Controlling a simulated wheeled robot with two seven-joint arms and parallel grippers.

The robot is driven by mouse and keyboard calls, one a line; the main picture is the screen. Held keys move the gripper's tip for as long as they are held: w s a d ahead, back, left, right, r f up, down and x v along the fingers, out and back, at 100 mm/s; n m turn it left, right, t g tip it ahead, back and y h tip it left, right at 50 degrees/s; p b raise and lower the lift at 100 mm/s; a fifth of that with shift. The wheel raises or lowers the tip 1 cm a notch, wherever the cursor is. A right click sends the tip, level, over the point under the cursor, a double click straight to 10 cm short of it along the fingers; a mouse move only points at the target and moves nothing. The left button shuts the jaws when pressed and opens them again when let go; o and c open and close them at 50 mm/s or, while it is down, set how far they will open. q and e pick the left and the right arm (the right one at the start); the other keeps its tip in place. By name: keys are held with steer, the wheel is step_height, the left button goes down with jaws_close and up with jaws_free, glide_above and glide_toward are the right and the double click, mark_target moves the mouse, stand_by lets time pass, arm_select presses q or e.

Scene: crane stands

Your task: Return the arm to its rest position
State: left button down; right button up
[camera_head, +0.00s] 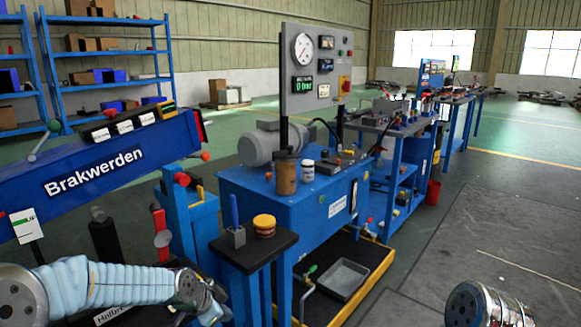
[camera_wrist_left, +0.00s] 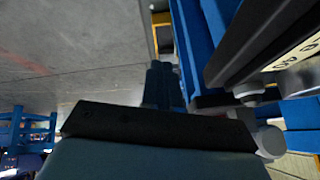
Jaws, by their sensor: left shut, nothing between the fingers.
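My left arm (camera_head: 110,284) comes in from the lower left, with a pale blue sleeve and a metal wrist. It reaches in front of the blue "Brakwerden" beam and ends at the bottom edge, left of the small black-topped stand. In the left wrist view, my left gripper (camera_wrist_left: 161,80) is shut and empty, its dark fingers together over grey floor, with blue framework close on the right. A metal link of my right arm (camera_head: 485,305) shows at the lower right; the right gripper is out of view.
The blue beam (camera_head: 88,168) lies close above my left arm. The small stand (camera_head: 253,250) holds a yellow-lidded jar (camera_head: 264,225) and a pen holder (camera_head: 235,237). Behind it is a blue workbench (camera_head: 300,208) with a gauge panel. The floor right of the yellow-edged tray is clear.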

arm_select(q)
steer(key=s+d+f+n+g, duration=0.15)
steer(key=s+f+n, duration=0.25)
steer(key=s+f, duration=0.45)
steer(key=s+d+f+n+g, duration=0.1)
steer(key=s+d+f+n, duration=0.3)
steer(key=f, duration=0.7)
steer(key=s+f+n+g, duration=0.1)
steer(key=s+f+n, duration=0.1)
steer(key=s, duration=0.5)
steer(key=s+f+n+g, duration=0.1)
steer(key=s+f+n, duration=0.1)
steer(key=s+f, duration=0.2)
steer(key=s, duration=0.3)
steer(key=shift+d+f+n, duration=0.2)
steer(key=shift+f+n, duration=0.15)
steer(key=shift+n, duration=0.05)
